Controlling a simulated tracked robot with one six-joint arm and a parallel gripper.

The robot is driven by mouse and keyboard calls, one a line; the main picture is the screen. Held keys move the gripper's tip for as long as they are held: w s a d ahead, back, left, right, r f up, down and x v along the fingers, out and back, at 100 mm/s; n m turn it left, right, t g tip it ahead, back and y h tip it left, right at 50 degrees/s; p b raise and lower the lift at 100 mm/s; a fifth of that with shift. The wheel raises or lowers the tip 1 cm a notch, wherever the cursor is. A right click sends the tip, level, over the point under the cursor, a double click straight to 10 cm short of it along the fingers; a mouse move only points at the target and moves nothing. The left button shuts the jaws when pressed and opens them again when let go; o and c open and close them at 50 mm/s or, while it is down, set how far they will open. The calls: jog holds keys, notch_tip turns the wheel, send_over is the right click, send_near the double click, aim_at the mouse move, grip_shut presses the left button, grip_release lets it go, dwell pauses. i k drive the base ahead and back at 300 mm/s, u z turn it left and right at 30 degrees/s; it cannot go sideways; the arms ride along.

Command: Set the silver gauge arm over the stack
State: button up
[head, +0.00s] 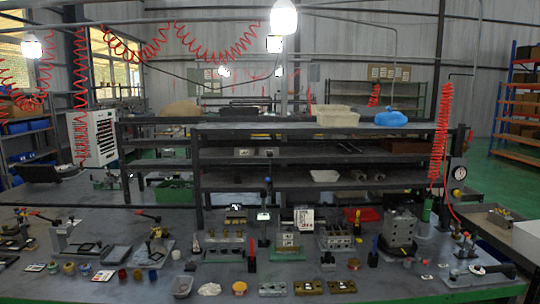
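My gripper is not in view. I cannot tell for sure which part is the silver gauge arm. A thin upright stand (266,205) with a small bright-faced box (263,216) rises near the middle of the bench. A round white dial gauge (459,173) stands at the right by a dark post. A grey block assembly (400,228), which looks stacked, stands right of the middle. Smaller metal valve blocks (336,237) sit left of it. Which of these is the stack is not clear. The parts are small and dim at this distance.
The dark bench (130,285) holds clamps (145,217) at the left and small coloured cups along the front. A shelf rack (320,183) is behind. Red coiled hoses (440,135) hang down.

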aim_at(262, 194)
jog(key=u, duration=0.45)
jog(key=i, duration=0.7)
jog(key=u, duration=0.5)
jog(key=i, duration=1.5)
jog(key=z, duration=0.45)
